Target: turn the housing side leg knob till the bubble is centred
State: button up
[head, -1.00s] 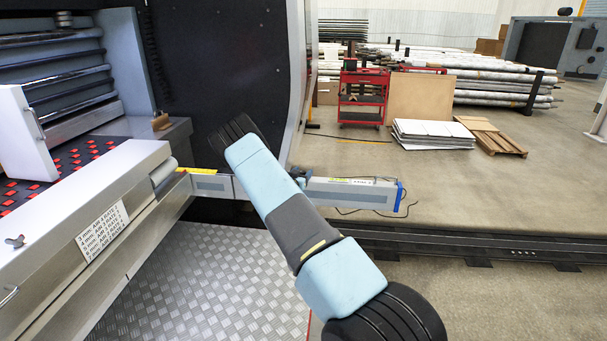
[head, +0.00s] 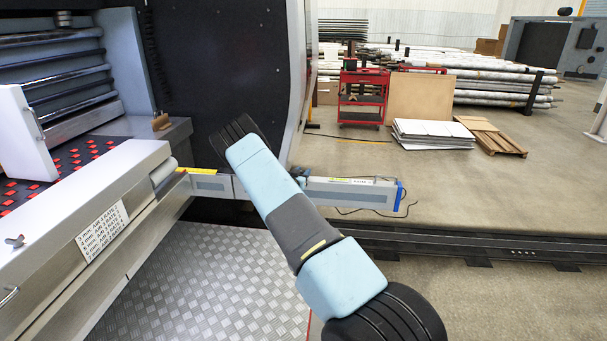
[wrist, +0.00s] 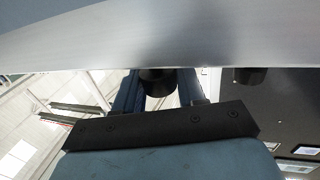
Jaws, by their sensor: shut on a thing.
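In the wrist view my gripper (wrist: 158,92) has its two blue fingers on either side of a black round knob (wrist: 157,82), shut on it. The knob sits right under a smooth silver-grey housing (wrist: 150,40) that fills the top of the view. A second dark knob or foot (wrist: 248,76) hangs under the same housing to the right, apart from my fingers. In the head view a long grey box-shaped bar (head: 350,194) with a blue end lies behind my arm. My arm covers part of it, and the grip is hidden there. The bubble cannot be made out in either view.
The printing machine (head: 85,195) with a labelled front rail stands at the left, beside a dark panel (head: 215,60). A metal tread plate (head: 215,285) lies below. A red cart (head: 362,98), stacked sheets (head: 432,134) and a pallet (head: 492,137) stand far back. The floor at right is open.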

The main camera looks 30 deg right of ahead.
jog(key=shift+s+d+n+t+y, duration=0.15)
jog(key=shift+n+t+y, duration=0.35)
jog(key=shift+t, duration=0.1)
jog(key=n+t+y, duration=0.2)
jog(key=y, duration=0.1)
jog(key=n+t+y, duration=0.1)
jog(key=n+y, duration=0.1)
jog(key=y, duration=0.1)
jog(key=n+t+y, duration=0.1)
jog(key=n+y, duration=0.2)
jog(key=shift+t+y, duration=0.4)
jog(key=n+y, duration=0.4)
jog(key=y, duration=0.2)
jog(key=shift+n+g+y, duration=0.7)
jog(key=shift+n+y, duration=0.7)
jog(key=shift+y, duration=0.8)
jog(key=shift+a, duration=0.2)
jog(key=o, duration=1)
jog(key=shift+c, duration=0.2)
